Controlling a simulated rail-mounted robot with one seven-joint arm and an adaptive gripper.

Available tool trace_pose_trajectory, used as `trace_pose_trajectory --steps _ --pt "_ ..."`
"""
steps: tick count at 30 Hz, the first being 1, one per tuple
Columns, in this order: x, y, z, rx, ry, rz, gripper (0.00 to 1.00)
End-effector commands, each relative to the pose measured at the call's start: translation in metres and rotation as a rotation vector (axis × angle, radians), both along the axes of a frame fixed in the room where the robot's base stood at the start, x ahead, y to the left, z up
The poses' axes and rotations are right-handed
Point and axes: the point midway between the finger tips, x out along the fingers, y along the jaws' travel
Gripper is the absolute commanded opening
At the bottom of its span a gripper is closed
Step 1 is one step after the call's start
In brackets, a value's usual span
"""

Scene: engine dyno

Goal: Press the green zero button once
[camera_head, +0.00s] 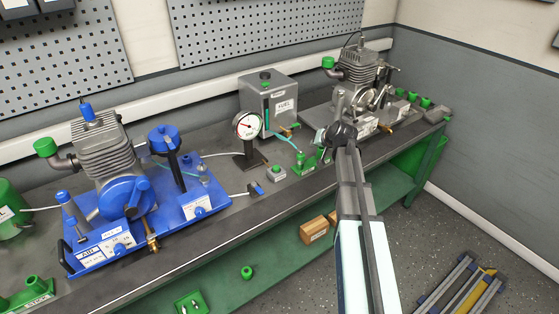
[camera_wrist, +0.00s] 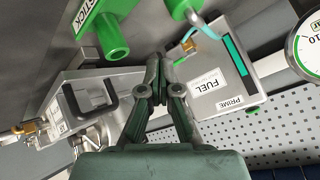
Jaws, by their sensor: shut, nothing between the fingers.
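A small grey box with a green top (camera_head: 277,172) sits on the bench in front of the dial gauge. It looks like the green zero button, but its label is too small to read. My gripper (camera_wrist: 155,62) is shut and empty in the wrist view, its fingertips together. In the head view my gripper (camera_head: 321,138) is partly hidden by my wrist, above the bench and to the right of the green-topped box, apart from it. I cannot make out the button in the wrist view.
The fuel tank (camera_head: 268,100) and dial gauge (camera_head: 247,126) stand behind the box. A green stick fixture (camera_head: 308,162) is close on its right, and a small blue-topped part (camera_head: 255,189) on its left. A blue engine (camera_head: 110,170) stands left, a grey engine (camera_head: 358,80) right.

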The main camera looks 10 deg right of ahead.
Motion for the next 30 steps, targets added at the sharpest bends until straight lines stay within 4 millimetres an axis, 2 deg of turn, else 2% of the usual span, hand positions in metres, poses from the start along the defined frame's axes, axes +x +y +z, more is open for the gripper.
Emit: trace_pose_trajectory --steps 1,6,9,12,18,30 --pt "-0.001 0.027 0.013 0.02 0.01 0.028 0.0" --pt "-0.006 0.099 0.031 0.085 0.045 0.101 0.0" --pt "-0.011 0.13 0.038 0.113 0.063 0.134 0.0" --pt "-0.014 0.153 0.043 0.133 0.076 0.157 0.0" --pt "-0.018 0.171 0.046 0.151 0.089 0.176 0.0" --pt "-0.018 0.171 0.044 0.151 0.089 0.176 0.0"
